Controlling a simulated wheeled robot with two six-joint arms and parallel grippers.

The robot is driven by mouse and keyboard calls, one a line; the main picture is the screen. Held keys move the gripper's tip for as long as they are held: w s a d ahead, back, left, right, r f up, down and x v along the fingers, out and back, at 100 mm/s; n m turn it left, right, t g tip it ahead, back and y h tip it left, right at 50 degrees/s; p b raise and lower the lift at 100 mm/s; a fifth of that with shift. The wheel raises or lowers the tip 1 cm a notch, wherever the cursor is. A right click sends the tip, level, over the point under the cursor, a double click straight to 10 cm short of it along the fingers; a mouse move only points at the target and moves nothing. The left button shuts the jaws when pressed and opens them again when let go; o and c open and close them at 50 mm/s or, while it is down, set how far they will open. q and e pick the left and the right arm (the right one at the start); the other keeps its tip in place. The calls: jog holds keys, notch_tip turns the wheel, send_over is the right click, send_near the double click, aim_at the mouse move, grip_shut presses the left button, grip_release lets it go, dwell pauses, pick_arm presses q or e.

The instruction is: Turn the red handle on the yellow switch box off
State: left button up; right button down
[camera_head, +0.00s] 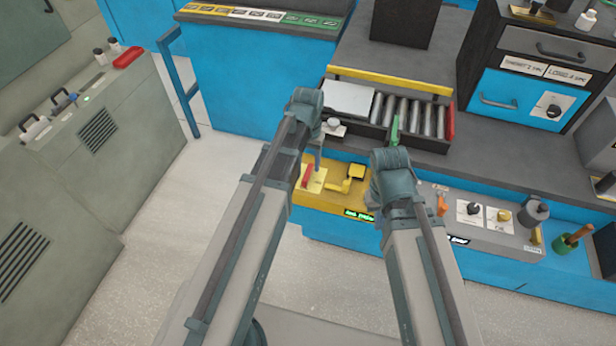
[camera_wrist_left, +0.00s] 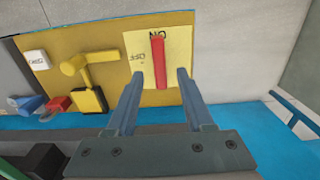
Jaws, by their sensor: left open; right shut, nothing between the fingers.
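The yellow switch box (camera_head: 335,203) stands low on the front of the blue bench in the head view. Its red handle (camera_wrist_left: 159,62) lies on a pale yellow plate with ON at the top and OFF at the left, and points toward the ON mark. It also shows in the head view (camera_head: 307,177). My left gripper (camera_wrist_left: 160,76) is open, with one finger on each side of the handle; I cannot tell whether either touches it. My right gripper (camera_head: 391,163) is shut and empty right of the box, its fingers mostly hidden by its wrist.
A yellow lever (camera_wrist_left: 84,68) stands left of the handle in the wrist view, with a white label (camera_wrist_left: 37,60) beyond it. A grey panel with knobs (camera_head: 487,230) sits right of the box. A roller tray (camera_head: 425,118) lies behind. Open floor (camera_head: 190,190) is at left.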

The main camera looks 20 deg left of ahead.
aim_at(308, 171)
pick_arm(q)
notch_tip(308, 171, down, 3)
jog(key=shift+f+b, duration=0.2)
jog(key=shift+b, duration=1)
grip_shut()
